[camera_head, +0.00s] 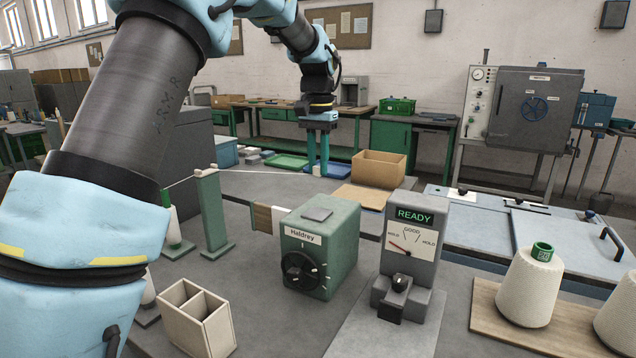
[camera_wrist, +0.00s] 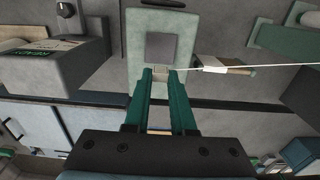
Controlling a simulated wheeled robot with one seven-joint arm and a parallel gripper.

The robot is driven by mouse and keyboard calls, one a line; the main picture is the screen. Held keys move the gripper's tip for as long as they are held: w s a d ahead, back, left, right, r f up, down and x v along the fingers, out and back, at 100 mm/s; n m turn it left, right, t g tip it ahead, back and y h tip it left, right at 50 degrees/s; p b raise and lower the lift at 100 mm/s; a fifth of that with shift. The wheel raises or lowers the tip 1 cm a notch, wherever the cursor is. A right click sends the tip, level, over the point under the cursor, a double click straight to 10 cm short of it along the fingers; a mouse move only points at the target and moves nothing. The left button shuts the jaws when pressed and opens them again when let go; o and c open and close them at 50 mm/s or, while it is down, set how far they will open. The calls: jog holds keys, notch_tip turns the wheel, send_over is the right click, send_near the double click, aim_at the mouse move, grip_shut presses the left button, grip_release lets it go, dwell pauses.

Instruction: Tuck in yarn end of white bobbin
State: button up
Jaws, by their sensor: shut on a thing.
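The white bobbin (camera_head: 171,218) stands upright on a green base at left, partly hidden by my arm. A thin white yarn (camera_head: 265,172) runs from the bobbin area past the top of a green post (camera_head: 212,215) to my gripper. The yarn also shows in the wrist view (camera_wrist: 265,66), coming in from the right towards the fingertips. My gripper (camera_head: 322,172) is shut on the yarn end, its teal fingers pointing down behind the green Haldrey box (camera_head: 336,232). In the wrist view the fingertips (camera_wrist: 160,72) appear over that box's near edge; the grip itself is too small to see clearly.
A grey gauge reading READY (camera_head: 411,250) stands right of the Haldrey box. White yarn cones (camera_head: 527,290) stand on a wooden board at right. A divided cream box (camera_head: 197,318) stands at front left. A cardboard box (camera_head: 378,168) is behind. The front middle of the table is clear.

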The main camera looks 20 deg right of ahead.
jog(key=shift+r+p, duration=1.5)
jog(key=shift+r, duration=0.2)
jog(key=shift+f, duration=0.1)
